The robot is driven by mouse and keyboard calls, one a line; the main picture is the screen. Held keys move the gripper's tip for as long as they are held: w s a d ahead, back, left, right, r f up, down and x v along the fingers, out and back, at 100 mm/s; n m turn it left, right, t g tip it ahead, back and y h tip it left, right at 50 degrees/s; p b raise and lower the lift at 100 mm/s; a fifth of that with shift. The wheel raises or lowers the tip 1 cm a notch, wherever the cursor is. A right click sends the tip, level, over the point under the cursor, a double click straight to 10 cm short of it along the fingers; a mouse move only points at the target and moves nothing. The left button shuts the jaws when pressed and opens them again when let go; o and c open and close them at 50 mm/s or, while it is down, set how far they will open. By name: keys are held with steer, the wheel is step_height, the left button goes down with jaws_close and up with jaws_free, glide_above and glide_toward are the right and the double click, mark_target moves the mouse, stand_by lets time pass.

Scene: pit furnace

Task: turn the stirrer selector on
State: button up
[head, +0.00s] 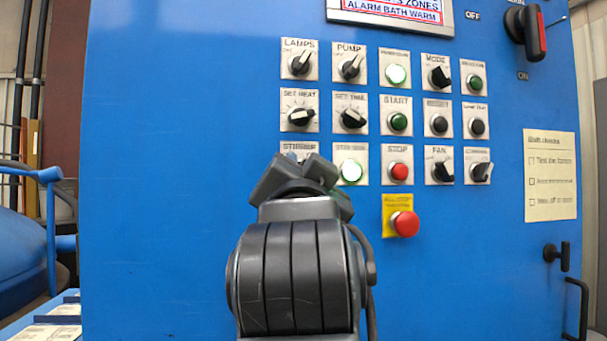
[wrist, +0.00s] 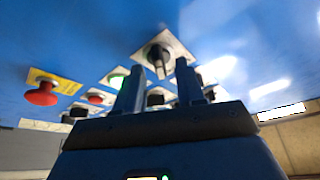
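The stirrer selector (head: 297,147) is in the lower left of the panel's control grid. In the head view only the top of its labelled plate shows; my gripper hides its knob. In the wrist view the selector (wrist: 158,58) is a black knob with a grey pointer on a pale plate, at top centre. My gripper (wrist: 160,68) is open, with its two fingers apart on either side of the knob. I cannot tell whether they touch it. In the head view my gripper (head: 302,172) is in front of the selector.
A lit green lamp (head: 350,171) is just right of the selector. A red stop button (head: 399,171) and a red all-stop button (head: 404,223) on yellow are further right. Other selectors, such as set heat (head: 300,116), are above. The blue panel's lower left is clear.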

steer(key=v, duration=0.7)
steer(key=shift+b, duration=0.4)
steer(key=shift+f, duration=0.1)
steer(key=s+d+f+n+g+y+p, duration=0.1)
steer(key=d+f+n, duration=0.25)
steer(key=f, duration=0.55)
steer(key=s+d+f+n+g+y+p, duration=0.1)
steer(key=d+f+n, duration=0.25)
steer(key=f, duration=0.45)
steer(key=s+d+f+n+g+p, duration=0.1)
steer(key=s+d+f, duration=0.3)
steer(key=d+f, duration=0.15)
steer(key=s+d+f+g+p, duration=0.1)
steer(key=s+d+f, duration=0.3)
steer(key=f, duration=0.3)
steer(key=s+d+f+g+h+p, duration=0.1)
steer(key=s+d+f, duration=0.2)
steer(key=s, duration=0.4)
steer(key=s+d+f, duration=0.3)
steer(key=s, duration=0.4)
steer(key=s+d+r+m+g+h+p, duration=0.1)
steer(key=s+d+m+g+h+p, duration=0.1)
steer(key=s, duration=1.2)
steer(key=shift+s+d+r+h, duration=0.15)
steer(key=shift+s+d+h, duration=0.15)
steer(key=shift+s, duration=0.1)
steer(key=shift+a, duration=0.15)
